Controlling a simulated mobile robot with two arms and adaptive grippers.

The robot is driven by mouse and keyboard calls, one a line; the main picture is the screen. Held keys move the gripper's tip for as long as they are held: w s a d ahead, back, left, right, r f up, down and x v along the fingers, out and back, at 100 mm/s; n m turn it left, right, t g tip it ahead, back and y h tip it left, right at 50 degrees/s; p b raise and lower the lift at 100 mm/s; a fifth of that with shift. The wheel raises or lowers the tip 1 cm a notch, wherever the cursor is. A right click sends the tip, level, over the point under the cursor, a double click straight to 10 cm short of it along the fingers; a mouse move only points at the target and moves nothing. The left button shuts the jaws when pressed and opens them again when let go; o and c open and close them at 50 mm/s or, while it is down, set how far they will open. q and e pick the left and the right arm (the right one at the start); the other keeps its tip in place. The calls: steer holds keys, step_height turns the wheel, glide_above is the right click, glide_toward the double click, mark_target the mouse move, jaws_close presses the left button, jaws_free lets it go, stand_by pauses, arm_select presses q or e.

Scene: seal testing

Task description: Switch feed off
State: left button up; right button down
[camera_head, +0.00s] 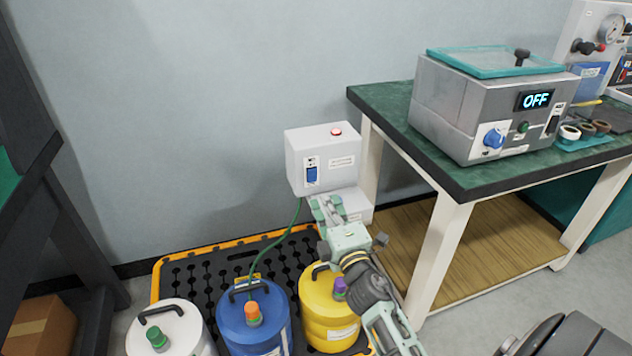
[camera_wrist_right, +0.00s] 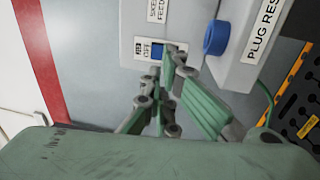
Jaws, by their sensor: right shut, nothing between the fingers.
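In the right wrist view, the blue rocker (camera_wrist_right: 158,48) sits in a pale plate (camera_wrist_right: 134,48) with small lettering, partly covered by my fingertips. My left gripper is not in view.
A white drum (camera_head: 185,335), blue drum (camera_head: 235,325) and yellow drum (camera_head: 318,315) stand on a yellow-edged black pallet (camera_head: 200,265) below. A green hose (camera_head: 275,243) runs by the box. A bench (camera_head: 385,105) at right bears a tester (camera_head: 460,105) displaying OFF.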

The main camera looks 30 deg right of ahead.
mark_target(313, 174)
steer(key=x, duration=0.6)
steer(key=shift+w, duration=0.3)
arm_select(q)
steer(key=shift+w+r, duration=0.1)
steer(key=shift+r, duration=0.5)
arm_select(e)
steer(key=shift+w+d+r, duration=0.1)
steer(key=shift+w+d, duration=0.15)
steer(key=shift+w, duration=0.45)
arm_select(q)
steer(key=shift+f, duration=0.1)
arm_select(e)
steer(key=shift+w+r+p, duration=0.25)
steer(key=shift+r+p, duration=0.05)
steer(key=shift+p, duration=0.9)
steer(key=shift+f, duration=0.15)
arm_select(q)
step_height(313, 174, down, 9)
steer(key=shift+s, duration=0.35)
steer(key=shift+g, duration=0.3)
